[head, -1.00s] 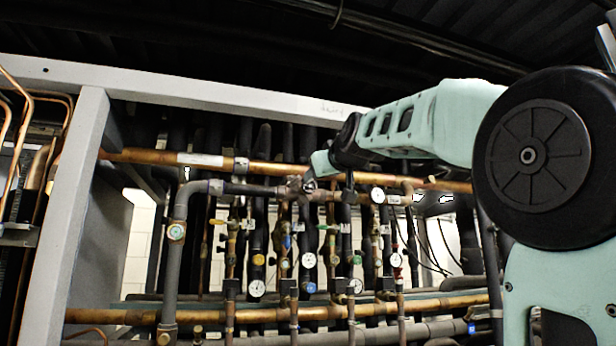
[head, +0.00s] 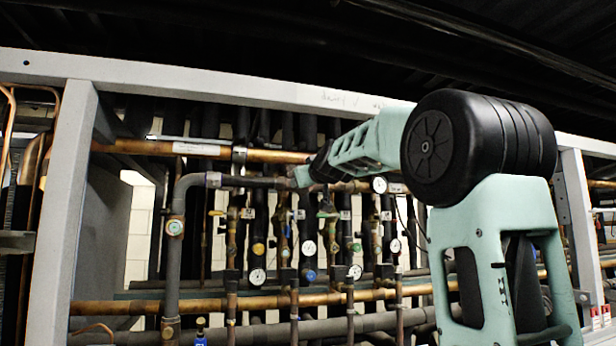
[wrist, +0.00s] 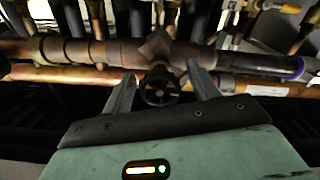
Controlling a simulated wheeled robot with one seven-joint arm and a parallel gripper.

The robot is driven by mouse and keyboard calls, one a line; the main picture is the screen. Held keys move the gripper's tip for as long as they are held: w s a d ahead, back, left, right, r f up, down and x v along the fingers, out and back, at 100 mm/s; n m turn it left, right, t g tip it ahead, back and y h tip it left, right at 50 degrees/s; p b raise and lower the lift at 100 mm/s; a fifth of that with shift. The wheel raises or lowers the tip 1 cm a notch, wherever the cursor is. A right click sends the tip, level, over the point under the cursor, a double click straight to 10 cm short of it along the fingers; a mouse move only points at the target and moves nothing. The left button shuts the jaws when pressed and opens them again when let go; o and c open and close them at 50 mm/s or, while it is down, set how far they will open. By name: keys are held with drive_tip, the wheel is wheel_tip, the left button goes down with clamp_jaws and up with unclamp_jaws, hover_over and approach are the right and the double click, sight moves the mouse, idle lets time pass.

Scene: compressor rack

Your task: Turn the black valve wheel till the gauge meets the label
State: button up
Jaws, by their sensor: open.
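The black valve wheel (wrist: 160,87) sits on a brass valve body under the horizontal pipe in the wrist view. My gripper (wrist: 160,69) is open, with one finger on each side of the wheel. I see gaps between the fingers and the wheel, and no clear contact. In the head view my gripper (head: 302,177) is at the upper pipe, and my arm hides the wheel. Several round gauges show below, such as a white gauge (head: 257,275) and a green-faced gauge (head: 175,227). I cannot tell which belongs to the wheel, nor read needles or label.
A copper pipe (head: 150,147) and a dark insulated pipe (head: 190,185) run across the rack close to my gripper. Many vertical pipes with small valves hang below. A grey frame post (head: 70,210) stands at left, and a grey beam (head: 200,87) crosses above.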

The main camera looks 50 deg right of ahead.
drive_tip(key=c, duration=1)
drive_tip(key=shift+m, duration=0.4)
drive_tip(key=shift+m, duration=2.5)
drive_tip(key=o, duration=1)
